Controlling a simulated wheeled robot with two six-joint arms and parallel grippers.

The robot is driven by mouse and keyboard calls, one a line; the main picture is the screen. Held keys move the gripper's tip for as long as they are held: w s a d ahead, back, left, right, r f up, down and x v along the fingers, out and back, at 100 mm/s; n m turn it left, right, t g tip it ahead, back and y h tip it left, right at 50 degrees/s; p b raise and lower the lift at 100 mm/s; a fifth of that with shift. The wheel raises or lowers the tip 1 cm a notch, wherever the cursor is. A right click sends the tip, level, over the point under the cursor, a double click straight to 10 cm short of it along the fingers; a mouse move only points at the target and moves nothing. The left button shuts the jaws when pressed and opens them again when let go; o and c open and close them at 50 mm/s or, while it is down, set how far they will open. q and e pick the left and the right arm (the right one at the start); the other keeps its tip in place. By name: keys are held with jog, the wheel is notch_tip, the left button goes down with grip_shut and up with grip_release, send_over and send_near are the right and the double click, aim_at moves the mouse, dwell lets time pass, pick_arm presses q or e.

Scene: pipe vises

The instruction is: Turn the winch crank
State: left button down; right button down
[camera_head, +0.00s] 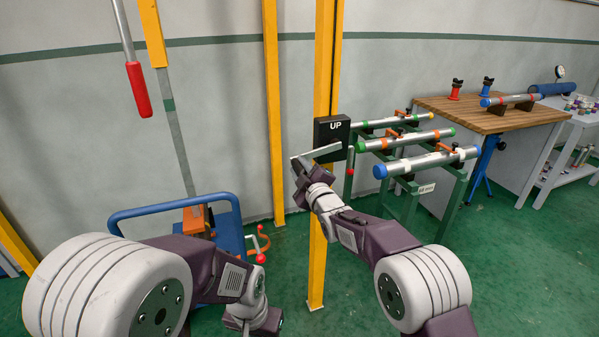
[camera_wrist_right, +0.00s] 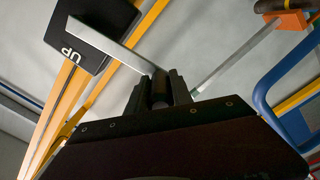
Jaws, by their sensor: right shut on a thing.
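The winch is a black box (camera_head: 331,133) marked "UP" on a yellow post; it also shows in the right wrist view (camera_wrist_right: 88,40). Its crank arm is a flat silver bar (camera_head: 318,152) pointing left from the box, and it runs to my fingers in the right wrist view (camera_wrist_right: 122,48). My right gripper (camera_head: 298,164) is shut on the dark crank handle (camera_wrist_right: 160,88) at the bar's end. My left gripper (camera_head: 262,322) is low at the bottom edge, away from the winch, its fingers hidden.
A lever with a red ball (camera_head: 351,171) hangs beside the winch. A green rack (camera_head: 457,185) with several pipes stands to its right. A blue cart (camera_head: 228,235) with a red-knobbed crank (camera_head: 261,258) stands at left. A workbench (camera_head: 490,115) is farther right. Green floor is clear at right.

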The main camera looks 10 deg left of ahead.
jog(key=w+d+f+n+b, duration=0.2)
jog(key=d+f+n+b, duration=0.2)
jog(key=f+n+b, duration=0.4)
jog(key=shift+w+f+b, duration=0.35)
jog(key=shift+f+b, duration=0.35)
jog(key=shift+b, duration=0.1)
jog(key=c, duration=1.1)
grip_release()
jog(key=shift+r, duration=0.25)
jog(key=shift+v, duration=4.55)
